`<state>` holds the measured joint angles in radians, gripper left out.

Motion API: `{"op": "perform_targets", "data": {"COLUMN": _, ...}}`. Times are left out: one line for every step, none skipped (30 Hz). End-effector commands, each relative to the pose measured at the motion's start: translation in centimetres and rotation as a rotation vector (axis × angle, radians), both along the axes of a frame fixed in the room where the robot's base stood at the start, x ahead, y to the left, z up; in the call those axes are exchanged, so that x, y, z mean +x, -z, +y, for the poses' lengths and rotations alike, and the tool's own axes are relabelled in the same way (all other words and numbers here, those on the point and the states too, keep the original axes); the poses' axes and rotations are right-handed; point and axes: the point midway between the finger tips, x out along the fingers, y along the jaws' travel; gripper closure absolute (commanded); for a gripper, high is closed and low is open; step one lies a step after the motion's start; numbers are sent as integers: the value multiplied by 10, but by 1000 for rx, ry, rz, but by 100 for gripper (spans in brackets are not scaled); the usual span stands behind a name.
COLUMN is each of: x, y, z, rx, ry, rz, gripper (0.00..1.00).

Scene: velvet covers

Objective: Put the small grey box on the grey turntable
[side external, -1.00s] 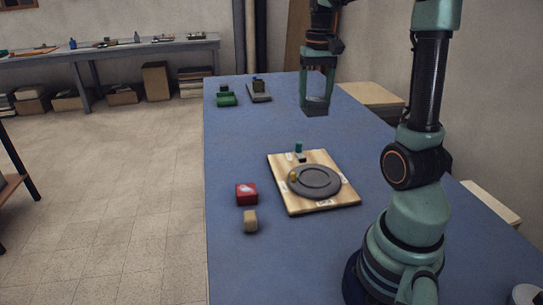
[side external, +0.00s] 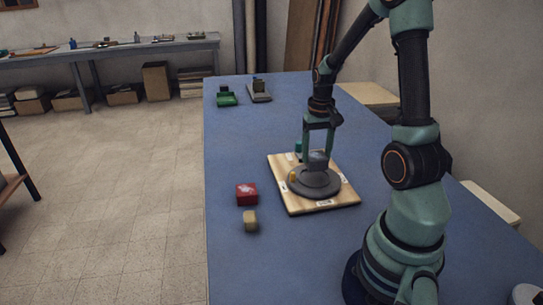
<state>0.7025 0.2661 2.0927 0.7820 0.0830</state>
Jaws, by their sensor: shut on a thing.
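The grey turntable (side external: 316,188) is a round disc on a light wooden board (side external: 337,202) in the middle of the blue table. My gripper (side external: 318,158) points down above the turntable. It is shut on the small grey box (side external: 318,156), which shows between the fingers. The box is partly hidden by the fingers, and I cannot tell whether it touches the disc. A small yellow piece (side external: 293,177) is at the turntable's left edge.
A red box (side external: 246,194) and a tan block (side external: 250,221) lie left of the board. A teal piece (side external: 298,147) is at the board's back edge. Green (side external: 227,97) and grey (side external: 259,92) items sit at the table's far end. The table's left side is mostly clear.

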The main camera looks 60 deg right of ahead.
Motion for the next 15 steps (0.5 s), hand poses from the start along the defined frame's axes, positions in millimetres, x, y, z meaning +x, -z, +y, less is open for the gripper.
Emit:
{"op": "perform_targets", "data": {"x": 0, "y": 3, "z": 0, "rx": 1, "ry": 0, "rz": 1, "gripper": 86}}
{"op": "perform_targets", "data": {"x": 0, "y": 6, "z": 0, "rx": 1, "ry": 0, "rz": 1, "gripper": 86}}
{"op": "perform_targets", "data": {"x": -1, "y": 11, "z": 1, "rx": 3, "ry": 0, "rz": 3, "gripper": 86}}
{"op": "perform_targets", "data": {"x": -1, "y": 15, "z": 1, "rx": 3, "ry": 0, "rz": 3, "gripper": 86}}
{"op": "perform_targets", "data": {"x": -1, "y": 19, "z": 1, "rx": 4, "ry": 0, "rz": 4, "gripper": 86}}
{"op": "perform_targets", "data": {"x": -1, "y": 25, "z": 0, "rx": 3, "ry": 0, "rz": 3, "gripper": 86}}
{"op": "perform_targets", "data": {"x": -1, "y": 29, "z": 1, "rx": 4, "ry": 0, "rz": 4, "gripper": 86}}
{"op": "perform_targets", "data": {"x": 0, "y": 33, "z": 0, "rx": 3, "ry": 0, "rz": 3, "gripper": 86}}
{"op": "perform_targets", "data": {"x": 0, "y": 36, "z": 0, "rx": 2, "ry": 0, "rz": 2, "gripper": 86}}
{"op": "perform_targets", "data": {"x": 0, "y": 38, "z": 0, "rx": 2, "ry": 0, "rz": 2, "gripper": 86}}
{"op": "perform_targets", "data": {"x": 0, "y": 39, "z": 0, "rx": 1, "ry": 0, "rz": 1, "gripper": 86}}
{"op": "perform_targets", "data": {"x": 0, "y": 40, "z": 0, "rx": 0, "ry": 0, "rz": 0, "gripper": 86}}
{"op": "perform_targets", "data": {"x": 0, "y": 40, "z": 0, "rx": 0, "ry": 0, "rz": 0, "gripper": 86}}
{"op": "perform_targets", "data": {"x": 0, "y": 40, "z": 0, "rx": -1, "ry": 0, "rz": -1, "gripper": 86}}
{"op": "perform_targets", "data": {"x": 0, "y": 40, "z": 0, "rx": -1, "ry": 0, "rz": -1, "gripper": 86}}
